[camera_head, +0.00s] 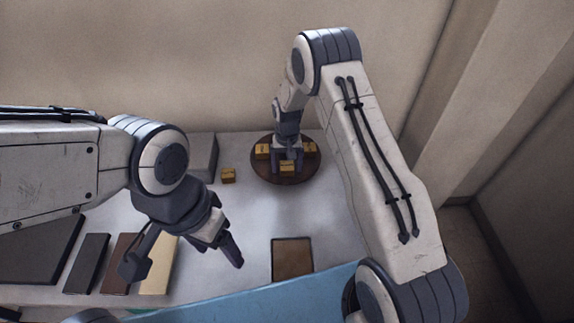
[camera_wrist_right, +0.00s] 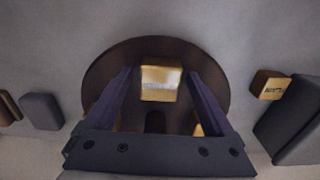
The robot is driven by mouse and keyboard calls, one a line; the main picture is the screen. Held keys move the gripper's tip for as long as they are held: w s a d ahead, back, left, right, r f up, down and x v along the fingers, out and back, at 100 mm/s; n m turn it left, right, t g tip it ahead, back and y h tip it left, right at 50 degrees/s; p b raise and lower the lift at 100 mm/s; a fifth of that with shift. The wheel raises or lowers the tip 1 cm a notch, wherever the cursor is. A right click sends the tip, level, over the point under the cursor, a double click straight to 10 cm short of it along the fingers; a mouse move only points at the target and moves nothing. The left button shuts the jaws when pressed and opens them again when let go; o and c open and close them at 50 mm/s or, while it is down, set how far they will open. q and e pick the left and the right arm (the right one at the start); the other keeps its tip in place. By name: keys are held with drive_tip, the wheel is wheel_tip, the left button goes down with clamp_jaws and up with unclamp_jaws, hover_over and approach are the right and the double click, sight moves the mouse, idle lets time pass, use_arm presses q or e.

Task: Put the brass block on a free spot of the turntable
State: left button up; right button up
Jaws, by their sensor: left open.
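The dark round turntable (camera_head: 262,173) stands at the back middle of the table; it also shows in the right wrist view (camera_wrist_right: 100,80). It bears a left brass block (camera_head: 262,151), a right one (camera_head: 309,149) and a front one (camera_head: 287,168). My right gripper (camera_head: 288,165) is over the turntable, its fingers spread either side of the front block (camera_wrist_right: 160,82), with narrow gaps showing. The other two are mostly hidden in the wrist view. Another brass block (camera_head: 228,175) lies on the table left of the turntable. My left gripper (camera_head: 234,256) is empty above the table's front.
A grey box (camera_head: 203,157) stands behind the loose block. Several flat dark, brown and tan pieces (camera_head: 87,262) lie at the front left. A brown square piece (camera_head: 292,258) lies front middle, near a blue surface (camera_head: 250,305). The table between it and the turntable is clear.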

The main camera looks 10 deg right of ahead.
sight(287, 165)
drive_tip(key=shift+r, duration=0.25)
wheel_tip(287, 165, up, 11)
drive_tip(key=b, duration=0.3)
drive_tip(key=s+a+r+n, duration=0.3)
drive_tip(key=s+a+r, duration=0.4)
drive_tip(key=s, duration=0.1)
drive_tip(key=s+a+r+n, duration=0.1)
drive_tip(key=s+n, duration=0.1)
drive_tip(key=s, duration=0.6)
drive_tip(key=s+a+r+n, duration=0.1)
drive_tip(key=s+n, duration=0.1)
drive_tip(key=s, duration=0.7)
drive_tip(key=s+a+r+n+y, duration=0.1)
drive_tip(key=s+n, duration=0.1)
drive_tip(key=s, duration=0.7)
drive_tip(key=shift+s+a+r+n, duration=0.2)
drive_tip(key=shift+s+a+n, duration=0.05)
drive_tip(key=shift+a+n, duration=0.15)
drive_tip(key=shift+d, duration=0.1)
